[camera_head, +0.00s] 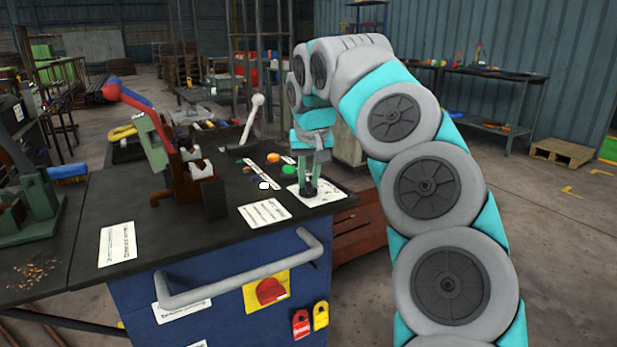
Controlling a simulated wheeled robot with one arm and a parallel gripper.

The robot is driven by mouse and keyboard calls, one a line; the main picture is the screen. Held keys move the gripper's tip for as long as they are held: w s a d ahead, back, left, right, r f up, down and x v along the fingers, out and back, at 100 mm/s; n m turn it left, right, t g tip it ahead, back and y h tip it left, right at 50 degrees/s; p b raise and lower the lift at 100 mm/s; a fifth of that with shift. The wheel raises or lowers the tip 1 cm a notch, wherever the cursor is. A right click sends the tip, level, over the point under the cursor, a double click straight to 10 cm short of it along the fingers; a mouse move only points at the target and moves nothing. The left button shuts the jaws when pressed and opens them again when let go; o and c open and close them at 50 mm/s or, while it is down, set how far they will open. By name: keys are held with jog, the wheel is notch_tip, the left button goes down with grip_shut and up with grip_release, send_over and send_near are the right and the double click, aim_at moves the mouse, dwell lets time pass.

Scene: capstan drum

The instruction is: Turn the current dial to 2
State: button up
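My gripper (309,187) points straight down over the right end of the dark bench top, its two green fingers on either side of a small dark knob. The knob, which looks like the current dial (308,191), stands on a white printed plate (325,192). The fingers hide most of the knob, and its pointer and numbers cannot be read. I cannot tell whether the fingers touch it.
On the bench top (180,235) left of my gripper are a green button (288,170), a white-handled lever (252,118) and a brown clamp-like fixture (190,180). A red rotary switch (270,290) and a grey rail (240,276) are on the blue front.

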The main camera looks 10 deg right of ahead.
grip_shut()
jog(key=shift+b, duration=0.35)
jog(key=shift+w+f+m+h+b, duration=0.1)
jog(key=shift+f+m+h+b, duration=0.25)
jog(key=shift+m+b, duration=0.75)
jog(key=shift+m+h+b, duration=0.35)
jog(key=shift+m+b, duration=0.25)
jog(key=shift+b, duration=0.5)
jog(key=shift+a+r+m+g+h+b, duration=0.1)
jog(key=shift+r+m+g+h+b, duration=0.15)
jog(key=shift+m, duration=0.3)
jog(key=shift+a+r+m+g+h+b, duration=0.15)
jog(key=shift+m+b, duration=0.15)
jog(key=shift+m, duration=0.25)
jog(key=shift+m+g+h+p, duration=0.35)
jog(key=shift+m+p, duration=0.45)
jog(key=shift+m, duration=0.7)
